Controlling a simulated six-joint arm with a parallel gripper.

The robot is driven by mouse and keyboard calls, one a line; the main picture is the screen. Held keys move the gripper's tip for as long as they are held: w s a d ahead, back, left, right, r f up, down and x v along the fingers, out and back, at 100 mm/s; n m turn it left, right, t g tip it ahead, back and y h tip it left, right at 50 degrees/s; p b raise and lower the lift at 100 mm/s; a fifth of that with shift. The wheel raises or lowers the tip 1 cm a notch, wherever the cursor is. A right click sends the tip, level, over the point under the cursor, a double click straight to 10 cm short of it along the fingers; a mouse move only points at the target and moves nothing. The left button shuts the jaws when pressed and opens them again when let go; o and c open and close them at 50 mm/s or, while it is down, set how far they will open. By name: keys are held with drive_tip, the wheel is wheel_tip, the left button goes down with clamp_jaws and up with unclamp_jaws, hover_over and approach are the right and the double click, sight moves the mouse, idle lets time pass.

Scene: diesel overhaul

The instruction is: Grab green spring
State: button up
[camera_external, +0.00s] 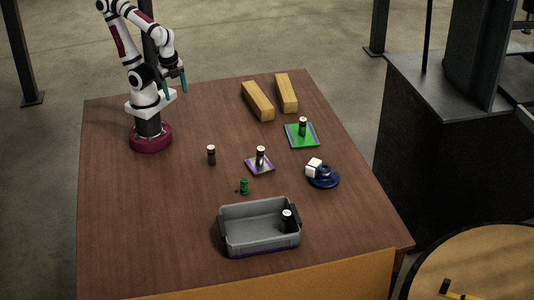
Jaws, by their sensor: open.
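The green spring (244,186) is a small green cylinder standing on the brown table, just behind the grey bin and in front of the small purple-edged plate. My gripper (175,83) is open and empty. It hangs above the far left part of the table, well away from the spring, with its fingers pointing down.
A grey bin (238,239) holds a dark cylinder. Dark cylinders stand on the table (211,155), on a small plate (251,167) and on a green plate (291,142). A blue round part (325,181) has a white cube (314,165) beside it. Two yellow blocks (257,101) lie behind.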

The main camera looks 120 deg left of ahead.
drive_tip(key=w+d+f+n+g+h, duration=0.2)
drive_tip(key=w+d+n+h, duration=0.5)
drive_tip(key=d, duration=0.3)
drive_tip(key=n+t+h, duration=0.7)
drive_tip(key=n+t, duration=0.2)
drive_tip(key=n, duration=1.3)
hover_over(244, 186)
drive_tip(key=s, duration=0.1)
drive_tip(key=f, duration=0.6)
drive_tip(key=a+f, duration=0.1)
drive_tip(key=f, duration=0.3)
drive_tip(key=shift+s+f, duration=0.1)
drive_tip(key=shift+s, duration=0.1)
drive_tip(key=shift+n+y, duration=0.4)
drive_tip(key=f, duration=0.8)
drive_tip(key=shift+w+a, duration=0.2)
drive_tip(key=shift+w, duration=0.15)
drive_tip(key=x, duration=0.3)
drive_tip(key=shift+r, duration=0.2)
clamp_jaws()
